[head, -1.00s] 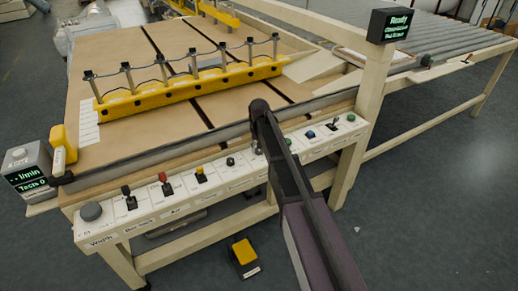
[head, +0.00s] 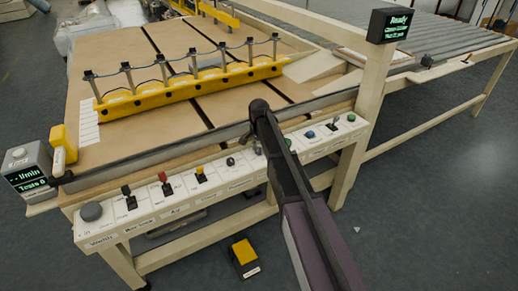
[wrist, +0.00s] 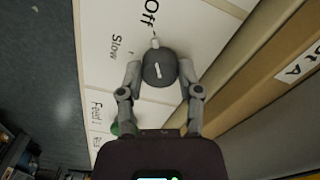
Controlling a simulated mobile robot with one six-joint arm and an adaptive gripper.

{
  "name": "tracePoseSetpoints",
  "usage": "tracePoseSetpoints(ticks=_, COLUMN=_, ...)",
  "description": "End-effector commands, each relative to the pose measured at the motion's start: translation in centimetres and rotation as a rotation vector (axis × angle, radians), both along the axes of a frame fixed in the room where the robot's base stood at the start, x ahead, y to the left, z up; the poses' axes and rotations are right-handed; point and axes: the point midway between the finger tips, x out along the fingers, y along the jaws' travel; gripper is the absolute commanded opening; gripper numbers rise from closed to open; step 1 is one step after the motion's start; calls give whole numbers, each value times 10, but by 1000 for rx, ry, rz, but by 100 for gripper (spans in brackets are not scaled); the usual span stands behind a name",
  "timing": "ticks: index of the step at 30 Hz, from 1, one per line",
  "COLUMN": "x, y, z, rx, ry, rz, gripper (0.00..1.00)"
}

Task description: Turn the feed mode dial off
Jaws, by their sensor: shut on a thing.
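In the wrist view the feed mode dial (wrist: 154,82) is a round dark grey knob with a short white line on its face. The printed word "Off" lies beyond its far side and "Slow" to its left. The white line runs roughly along the direction of "Off". My gripper (wrist: 159,72) has one finger on each side of the knob and is shut on it. In the head view my gripper (head: 257,148) is at the front control panel, and my arm hides the dial.
The white control panel (head: 150,212) also carries a grey knob (head: 91,211), several coloured levers, a small dark knob (head: 230,161) and coloured buttons to the right. A green button (wrist: 124,128) is close to my left finger. A "Ready" display (head: 391,25) stands at the right.

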Motion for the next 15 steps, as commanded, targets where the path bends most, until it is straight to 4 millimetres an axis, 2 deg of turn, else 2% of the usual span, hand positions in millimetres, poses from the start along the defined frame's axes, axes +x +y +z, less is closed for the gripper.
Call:
tracePoseSetpoints(ticks=14, x=-3, y=-1, z=-1, rx=-1, ry=6, rz=-26, gripper=0)
tracePoseSetpoints(ticks=15, x=-3, y=-1, z=-1, rx=-1, ry=6, rz=-25, gripper=49)
